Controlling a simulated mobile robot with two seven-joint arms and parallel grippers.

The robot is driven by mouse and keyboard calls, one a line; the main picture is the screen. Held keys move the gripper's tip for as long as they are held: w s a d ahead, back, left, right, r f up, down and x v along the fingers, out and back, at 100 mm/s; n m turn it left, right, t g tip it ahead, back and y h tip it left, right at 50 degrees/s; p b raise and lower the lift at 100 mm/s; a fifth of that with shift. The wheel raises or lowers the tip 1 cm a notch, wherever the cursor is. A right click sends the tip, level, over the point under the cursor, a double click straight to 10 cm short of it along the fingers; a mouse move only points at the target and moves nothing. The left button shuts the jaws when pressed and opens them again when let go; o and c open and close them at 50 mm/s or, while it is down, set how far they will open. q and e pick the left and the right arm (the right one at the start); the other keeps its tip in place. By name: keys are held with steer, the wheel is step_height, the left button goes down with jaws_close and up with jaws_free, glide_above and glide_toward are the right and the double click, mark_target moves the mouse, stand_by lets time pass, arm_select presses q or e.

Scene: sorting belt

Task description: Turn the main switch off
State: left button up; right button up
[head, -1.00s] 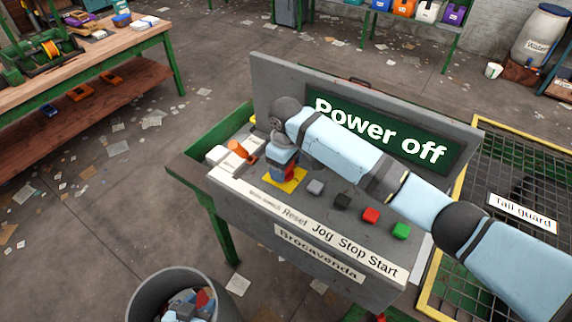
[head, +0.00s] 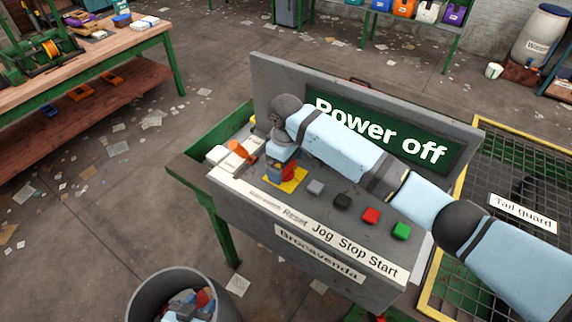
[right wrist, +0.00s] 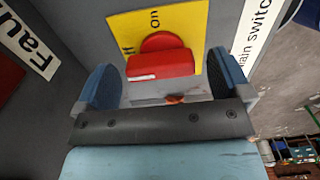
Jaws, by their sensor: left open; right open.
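The main switch is a red rotary handle (right wrist: 160,64) on a yellow plate (right wrist: 185,18) marked "on", with a partly hidden word ending in "ff". In the right wrist view the handle lies crosswise, its white mark near the left end, on the "ff" side. My right gripper (right wrist: 163,68) is open, with one finger on each side of the handle and gaps between. In the head view my right gripper (head: 281,160) is over the yellow plate (head: 298,182) and partly hides the red handle (head: 289,172). The display (head: 380,137) reads "Power off". My left gripper is out of view.
Grey, black, red and green buttons (head: 371,215) line the console (head: 330,235) right of the switch. A bin (head: 150,292) stands in front. A yellow-framed mesh guard (head: 447,262) is on the right. My right arm crosses above the console.

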step_height(320, 180, up, 13)
steer(key=b, duration=0.2)
stand_by(0.4)
